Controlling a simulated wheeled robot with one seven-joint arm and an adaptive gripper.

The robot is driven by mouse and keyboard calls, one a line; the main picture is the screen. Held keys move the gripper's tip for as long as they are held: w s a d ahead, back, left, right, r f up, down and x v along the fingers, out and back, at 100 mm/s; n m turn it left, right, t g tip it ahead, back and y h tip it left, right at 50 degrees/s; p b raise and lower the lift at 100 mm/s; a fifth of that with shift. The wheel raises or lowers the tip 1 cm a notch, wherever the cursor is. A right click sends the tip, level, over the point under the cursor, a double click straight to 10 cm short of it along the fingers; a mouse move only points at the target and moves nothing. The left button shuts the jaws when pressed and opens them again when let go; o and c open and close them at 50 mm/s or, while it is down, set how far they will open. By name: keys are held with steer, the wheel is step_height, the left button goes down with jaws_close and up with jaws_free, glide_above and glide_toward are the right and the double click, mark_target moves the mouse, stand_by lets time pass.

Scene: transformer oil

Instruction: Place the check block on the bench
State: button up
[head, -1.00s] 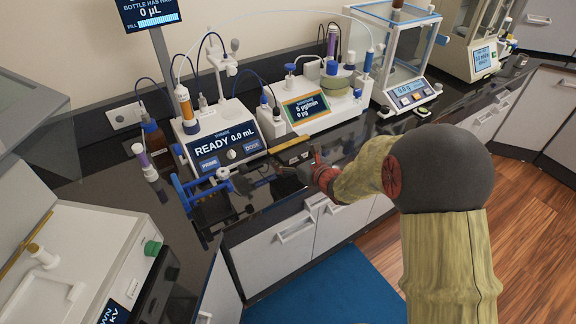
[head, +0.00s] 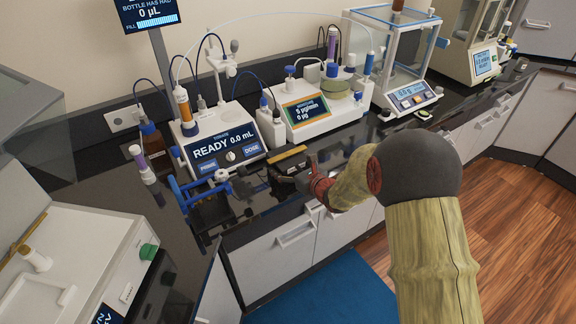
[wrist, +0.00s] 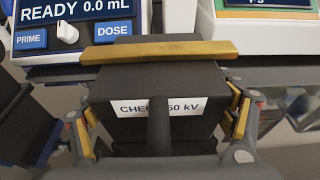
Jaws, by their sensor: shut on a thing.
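The check block is a dark block (wrist: 160,82) with a brass-coloured bar along its top and a white label reading "CHE… 50 kV", partly covered by a dark gripper part. In the wrist view my gripper (wrist: 165,120) has its yellow-padded fingers on both sides of the block and is shut on it. In the head view the block (head: 288,162) is at the front of the black bench (head: 345,140), before the titration unit. My gripper there (head: 300,176) is small and partly hidden by my arm. I cannot tell whether the block touches the bench top.
A balance (head: 408,92) stands at right. Bare bench lies between.

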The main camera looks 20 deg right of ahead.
steer(key=o, duration=1.6)
steer(key=shift+f, duration=0.15)
steer(key=shift+c, duration=0.2)
steer(key=o, duration=0.4)
steer(key=shift+o, duration=0.2)
